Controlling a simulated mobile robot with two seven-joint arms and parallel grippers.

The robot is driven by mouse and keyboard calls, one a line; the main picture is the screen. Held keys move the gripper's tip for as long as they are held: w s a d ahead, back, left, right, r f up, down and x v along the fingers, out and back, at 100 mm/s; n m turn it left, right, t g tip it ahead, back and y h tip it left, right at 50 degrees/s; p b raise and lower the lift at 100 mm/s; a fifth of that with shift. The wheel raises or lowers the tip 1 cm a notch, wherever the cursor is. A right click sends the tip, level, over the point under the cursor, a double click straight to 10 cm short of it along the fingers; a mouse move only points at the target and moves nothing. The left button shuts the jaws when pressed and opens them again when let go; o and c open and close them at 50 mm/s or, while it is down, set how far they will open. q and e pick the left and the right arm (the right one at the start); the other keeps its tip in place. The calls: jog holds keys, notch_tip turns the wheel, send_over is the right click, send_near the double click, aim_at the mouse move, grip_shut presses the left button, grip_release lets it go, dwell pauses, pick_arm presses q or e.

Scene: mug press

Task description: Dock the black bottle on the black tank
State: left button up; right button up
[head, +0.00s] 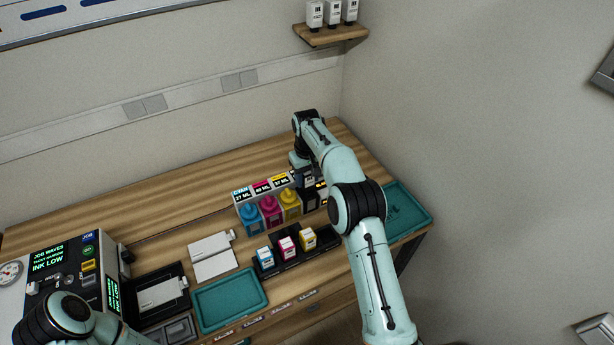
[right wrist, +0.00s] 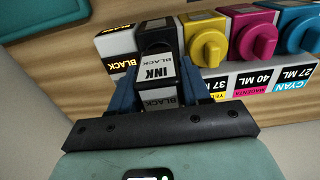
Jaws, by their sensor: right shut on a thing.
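The black bottle (right wrist: 155,74), with a white INK BLACK label, is held between the blue fingers of my right gripper (right wrist: 156,92). The black tank (head: 309,200) stands at the right end of the tank row, beside the yellow tank (head: 290,205). In the right wrist view a black body (right wrist: 159,36) lies directly beyond the bottle, in line with the tanks. I cannot tell whether bottle and tank touch. In the head view my right arm hides most of the bottle. My left arm enters at lower left; its gripper is out of view.
Magenta (head: 269,209) and cyan (head: 250,217) tanks continue the row. A box lettered BLACK (right wrist: 115,48) stands close beside the held bottle. A black rack holds cyan (head: 264,256), magenta (head: 287,246) and yellow (head: 308,237) bottles. Teal trays lie at front (head: 230,300) and right (head: 415,220).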

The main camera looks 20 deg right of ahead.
jog(key=shift+f, duration=0.55)
jog(key=o, duration=0.9)
jog(key=shift+r, duration=5.45)
